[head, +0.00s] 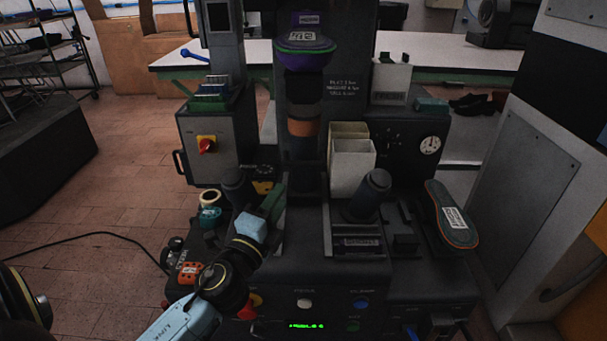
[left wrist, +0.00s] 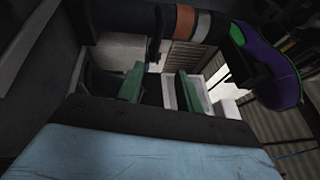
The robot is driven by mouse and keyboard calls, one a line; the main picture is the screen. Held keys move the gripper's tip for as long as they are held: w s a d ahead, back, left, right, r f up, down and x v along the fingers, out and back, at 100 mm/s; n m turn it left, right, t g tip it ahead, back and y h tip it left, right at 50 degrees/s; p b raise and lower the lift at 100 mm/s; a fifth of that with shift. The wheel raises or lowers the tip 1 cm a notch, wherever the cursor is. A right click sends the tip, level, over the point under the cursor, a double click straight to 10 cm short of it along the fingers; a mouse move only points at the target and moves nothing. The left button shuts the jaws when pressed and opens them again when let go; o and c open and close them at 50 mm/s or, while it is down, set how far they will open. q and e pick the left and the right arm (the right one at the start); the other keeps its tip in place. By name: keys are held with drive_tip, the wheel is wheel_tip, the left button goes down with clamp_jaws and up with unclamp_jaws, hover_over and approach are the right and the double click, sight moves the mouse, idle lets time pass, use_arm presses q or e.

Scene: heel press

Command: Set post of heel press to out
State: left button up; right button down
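The heel press (head: 303,240) is a dark grey machine that fills the middle of the head view. An upright dark column with an orange band (head: 303,127) stands at its centre, under a purple and green heel-shaped piece (head: 305,50). Two stout black cylinders, left (head: 238,186) and right (head: 368,192), rise from its front deck; which part is the post I cannot tell. My left gripper (head: 272,204) has green fingertips and is just right of the left cylinder. In the left wrist view its fingers (left wrist: 159,86) stand apart, with no clearly held object. My right gripper is out of view.
White bins (head: 351,160) stand behind the right cylinder. A shoe sole with a label (head: 452,214) lies on the right side. A red switch on yellow (head: 207,145) is on the left box. The front panel has buttons and a green display (head: 306,325).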

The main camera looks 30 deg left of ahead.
sight(303, 164)
use_arm(q)
drive_tip(key=x, duration=0.8)
drive_tip(key=f+x, duration=0.1)
drive_tip(key=x, duration=0.3)
drive_tip(key=shift+w, duration=0.2)
drive_tip(key=shift+w+r, duration=0.1)
drive_tip(key=shift+w, duration=0.4)
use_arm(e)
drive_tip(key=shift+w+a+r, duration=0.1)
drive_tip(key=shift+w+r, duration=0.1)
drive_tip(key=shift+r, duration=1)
use_arm(q)
drive_tip(key=shift+c, duration=0.5)
clamp_jaws()
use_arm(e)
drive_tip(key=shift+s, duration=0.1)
